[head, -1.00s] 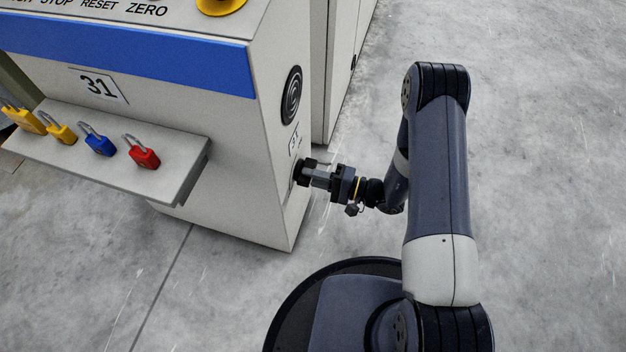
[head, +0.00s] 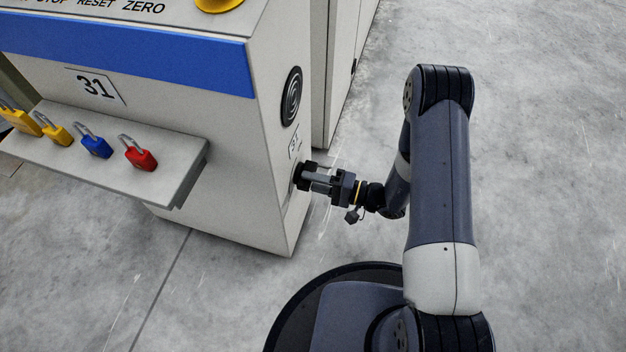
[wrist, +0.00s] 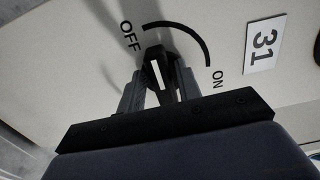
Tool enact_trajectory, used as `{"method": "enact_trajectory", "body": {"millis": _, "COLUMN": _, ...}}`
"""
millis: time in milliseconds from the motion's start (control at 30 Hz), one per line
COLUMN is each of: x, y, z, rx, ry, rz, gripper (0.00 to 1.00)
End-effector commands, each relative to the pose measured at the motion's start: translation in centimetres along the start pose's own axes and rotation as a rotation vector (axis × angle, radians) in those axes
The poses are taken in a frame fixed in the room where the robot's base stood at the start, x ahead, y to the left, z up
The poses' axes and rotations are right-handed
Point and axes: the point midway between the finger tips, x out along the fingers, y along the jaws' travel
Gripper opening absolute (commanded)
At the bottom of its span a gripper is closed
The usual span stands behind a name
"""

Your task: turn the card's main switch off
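The main switch (wrist: 155,66) is a black knob with a white pointer line on the side of the card cabinet (head: 225,185). In the wrist view its pointer aims at the OFF end of the printed arc, away from ON. My gripper (wrist: 160,84) has one finger on each side of the knob, with gaps visible, so it looks open around it. In the head view my gripper (head: 314,178) reaches the cabinet's right side face, where the knob (head: 303,174) is partly hidden by the fingers.
A plate marked 31 (wrist: 264,43) is beside the switch. A shelf (head: 188,172) with several padlocks, among them a red one (head: 138,156) and a blue one (head: 97,146), juts from the cabinet front. A round vent (head: 291,97) is above the switch. The floor at right is clear.

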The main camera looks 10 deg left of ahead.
Motion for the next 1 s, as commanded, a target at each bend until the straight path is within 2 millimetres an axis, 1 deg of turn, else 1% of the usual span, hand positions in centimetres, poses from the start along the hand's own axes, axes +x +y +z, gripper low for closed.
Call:
{"method": "enact_trajectory", "body": {"millis": 33, "x": 0.0, "y": 0.0, "z": 0.0, "rx": 0.0, "ry": 0.0, "rz": 0.0, "gripper": 0.37}}
{"method": "enact_trajectory", "body": {"millis": 100, "x": 0.0, "y": 0.0, "z": 0.0, "rx": 0.0, "ry": 0.001, "rz": -0.001, "gripper": 0.42}}
{"method": "enact_trajectory", "body": {"millis": 333, "x": -0.1, "y": -0.1, "z": -0.1, "rx": 0.0, "ry": 0.001, "rz": -0.001, "gripper": 0.42}}
{"method": "enact_trajectory", "body": {"millis": 467, "x": -0.8, "y": -0.1, "z": -0.1, "rx": 0.0, "ry": 0.003, "rz": -0.001, "gripper": 0.42}}
{"method": "enact_trajectory", "body": {"millis": 567, "x": -2.0, "y": -0.2, "z": -0.2, "rx": 0.001, "ry": 0.006, "rz": -0.001, "gripper": 0.42}}
{"method": "enact_trajectory", "body": {"millis": 900, "x": -7.9, "y": -0.2, "z": -0.1, "rx": 0.0, "ry": 0.006, "rz": -0.001, "gripper": 0.42}}
{"method": "enact_trajectory", "body": {"millis": 1000, "x": -9.2, "y": -0.1, "z": -0.1, "rx": 0.001, "ry": 0.005, "rz": -0.001, "gripper": 0.42}}
